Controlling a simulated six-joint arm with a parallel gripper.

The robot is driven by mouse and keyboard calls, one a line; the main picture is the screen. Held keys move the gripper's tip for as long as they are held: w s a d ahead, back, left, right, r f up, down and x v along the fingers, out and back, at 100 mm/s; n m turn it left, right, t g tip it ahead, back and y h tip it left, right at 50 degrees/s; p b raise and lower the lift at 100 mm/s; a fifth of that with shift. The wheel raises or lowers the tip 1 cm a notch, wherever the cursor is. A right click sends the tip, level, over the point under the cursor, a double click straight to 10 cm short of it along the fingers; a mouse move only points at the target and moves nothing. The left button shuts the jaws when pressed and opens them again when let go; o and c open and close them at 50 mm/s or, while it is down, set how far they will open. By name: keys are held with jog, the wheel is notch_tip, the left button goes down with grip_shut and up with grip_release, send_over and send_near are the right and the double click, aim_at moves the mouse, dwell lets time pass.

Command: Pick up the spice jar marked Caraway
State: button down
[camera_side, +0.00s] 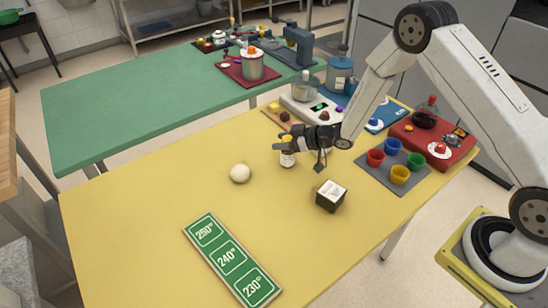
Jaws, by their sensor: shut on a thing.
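The fingers hide part of the jar's upper body. I cannot tell whether the jar's base touches the table.
A whitish ball (240,173) lies left of the jar. A dark box with a white top (331,196) sits to the right. A green temperature board (232,260) lies in front. Coloured cups (376,157) stand on a grey mat. The table's left part is clear.

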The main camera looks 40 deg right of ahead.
jog(key=shift+r, duration=0.15)
jog(key=shift+r, duration=1.1)
jog(key=s+r, duration=1)
jog(key=s, duration=0.4)
jog(key=shift+d+r, duration=0.25)
jog(key=shift+d, duration=0.15)
jog(key=shift+a, duration=0.1)
